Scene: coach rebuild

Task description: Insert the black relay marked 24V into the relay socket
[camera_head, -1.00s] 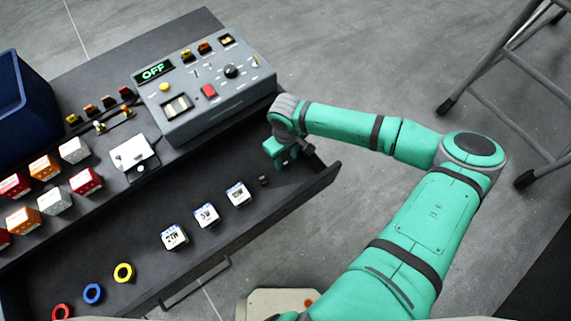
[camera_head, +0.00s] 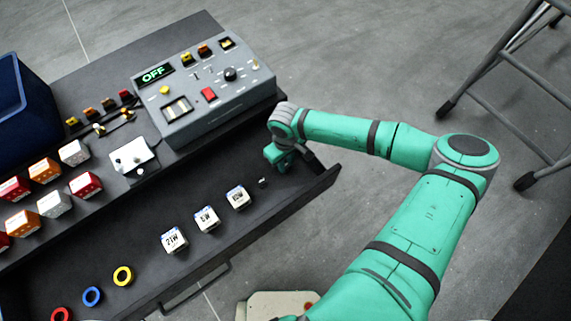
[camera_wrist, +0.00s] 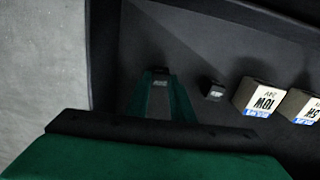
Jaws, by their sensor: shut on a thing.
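My gripper (camera_wrist: 160,84) is low in the right end of the open drawer, shut on a small black block, the held relay (camera_wrist: 160,78). Its marking is too small to read. In the head view my gripper (camera_head: 281,166) hides the held relay. A second small black block (camera_wrist: 214,91) lies on the drawer floor to the right of the fingers in the wrist view, apart from them. It also shows in the head view (camera_head: 262,183). The grey control box (camera_head: 205,95) stands behind the drawer with its display reading OFF. I cannot tell which fitting is the relay socket.
White printed boxes (camera_head: 207,218) and coloured rings (camera_head: 122,275) lie in the drawer (camera_head: 250,232). Coloured cubes (camera_head: 85,184), a white plate with knobs (camera_head: 133,158) and a blue bin (camera_head: 24,100) are on the bench. The drawer's right wall (camera_head: 322,184) is close to my gripper.

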